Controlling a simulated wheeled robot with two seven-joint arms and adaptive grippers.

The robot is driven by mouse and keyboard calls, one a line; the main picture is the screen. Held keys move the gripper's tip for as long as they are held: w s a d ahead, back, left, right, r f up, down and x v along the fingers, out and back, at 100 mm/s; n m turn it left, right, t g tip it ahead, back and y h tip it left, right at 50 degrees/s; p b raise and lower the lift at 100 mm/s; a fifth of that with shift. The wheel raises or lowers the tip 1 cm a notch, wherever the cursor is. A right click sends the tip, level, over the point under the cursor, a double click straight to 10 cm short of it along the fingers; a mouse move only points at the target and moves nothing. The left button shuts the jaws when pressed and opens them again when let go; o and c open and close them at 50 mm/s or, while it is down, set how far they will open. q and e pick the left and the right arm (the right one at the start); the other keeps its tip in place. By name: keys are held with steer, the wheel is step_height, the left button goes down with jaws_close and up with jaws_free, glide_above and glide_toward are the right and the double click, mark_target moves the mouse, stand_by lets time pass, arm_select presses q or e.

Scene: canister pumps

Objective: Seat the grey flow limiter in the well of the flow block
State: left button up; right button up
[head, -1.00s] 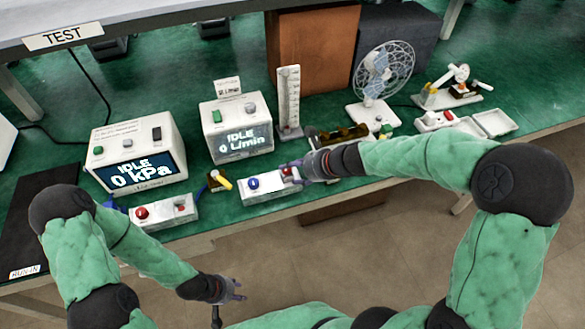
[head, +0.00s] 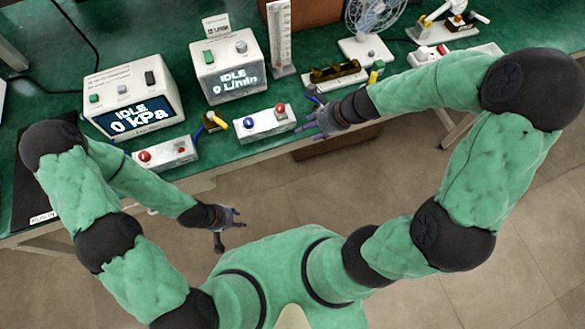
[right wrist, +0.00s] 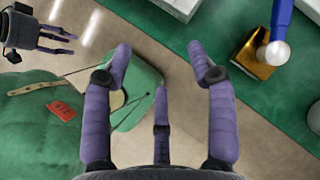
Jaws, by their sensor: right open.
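My right gripper (head: 312,120) is at the table's front edge, just right of a white block (head: 262,124) with a blue and a red knob. In the right wrist view its purple fingers (right wrist: 165,70) are spread and hold nothing. My left gripper (head: 238,216) hangs in front of the table, over the floor, with its fingers apart and empty. It also shows in the right wrist view (right wrist: 68,42). I cannot make out the grey flow limiter in either view. I cannot tell which block is the flow block.
A brass block (right wrist: 248,62) with a blue, ball-ended lever stands near the right gripper. A yellow-handled brass piece (head: 213,121) stands left of the white block. The L/min meter (head: 226,70), kPa meter (head: 130,98) and dark rack (head: 336,74) stand behind. Floor in front is clear.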

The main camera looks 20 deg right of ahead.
steer(key=s+a+f+n+g, duration=0.1)
steer(key=s+a+f+n, duration=0.2)
steer(key=f+n, duration=0.4)
steer(key=s+a+f+n+g+h, duration=0.1)
steer(key=s+a+f+n, duration=0.3)
steer(key=f, duration=0.4)
steer(key=s+a+f+n+g, duration=0.2)
steer(key=s+a+f+n, duration=0.1)
steer(key=s+f+n, duration=0.3)
step_height(320, 180, down, 2)
steer(key=n, duration=0.3)
steer(key=shift+a+n, duration=0.3)
steer(key=shift+a, duration=0.1)
steer(key=shift+c, duration=0.4)
